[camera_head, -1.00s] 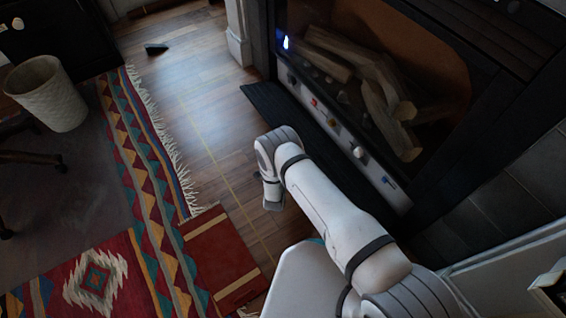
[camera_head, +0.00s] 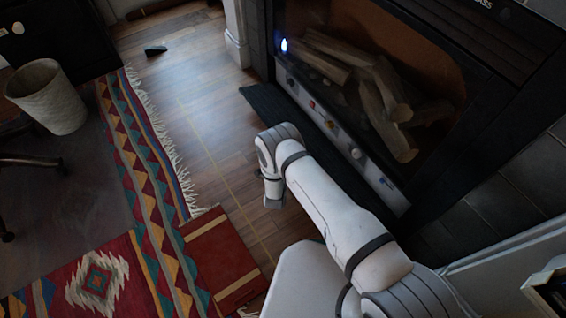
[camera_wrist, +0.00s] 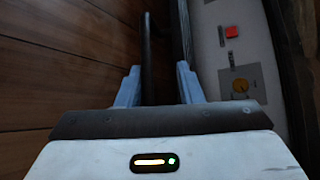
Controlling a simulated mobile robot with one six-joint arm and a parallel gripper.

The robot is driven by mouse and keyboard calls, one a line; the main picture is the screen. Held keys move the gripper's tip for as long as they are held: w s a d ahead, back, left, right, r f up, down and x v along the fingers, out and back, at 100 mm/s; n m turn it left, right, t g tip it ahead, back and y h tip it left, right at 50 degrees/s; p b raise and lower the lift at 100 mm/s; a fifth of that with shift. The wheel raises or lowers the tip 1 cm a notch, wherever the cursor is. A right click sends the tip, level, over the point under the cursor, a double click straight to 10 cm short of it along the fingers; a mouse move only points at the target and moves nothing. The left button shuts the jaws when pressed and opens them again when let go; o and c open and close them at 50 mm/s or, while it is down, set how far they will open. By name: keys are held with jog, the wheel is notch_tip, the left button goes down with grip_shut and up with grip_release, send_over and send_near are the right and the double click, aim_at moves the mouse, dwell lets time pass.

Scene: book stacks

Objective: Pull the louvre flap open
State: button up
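The louvre flap (camera_head: 268,101) is the long black slab along the foot of the fireplace in the head view. It lies folded outward, and the pale control panel (camera_head: 318,104) behind it is exposed. My gripper (camera_head: 271,201) hangs low over the wood floor, to the left of the flap; my arm hides part of the flap. In the wrist view my gripper (camera_wrist: 159,72) has its two blue fingers apart. A dark upright bar (camera_wrist: 147,45) shows near the left finger and a dark ridged edge (camera_wrist: 182,30) near the right one. I cannot tell whether either touches.
The fireplace (camera_head: 262,45) holds logs and a small blue flame. A patterned rug (camera_head: 160,190) with a red book-like object (camera_head: 222,257) lies to the left. A woven basket (camera_head: 48,97) stands beyond it. Bare floor (camera_head: 205,120) is clear between rug and flap.

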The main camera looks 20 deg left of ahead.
jog(key=p+v, duration=0.3)
jog(key=v, duration=0.5)
jog(key=shift+w, duration=0.15)
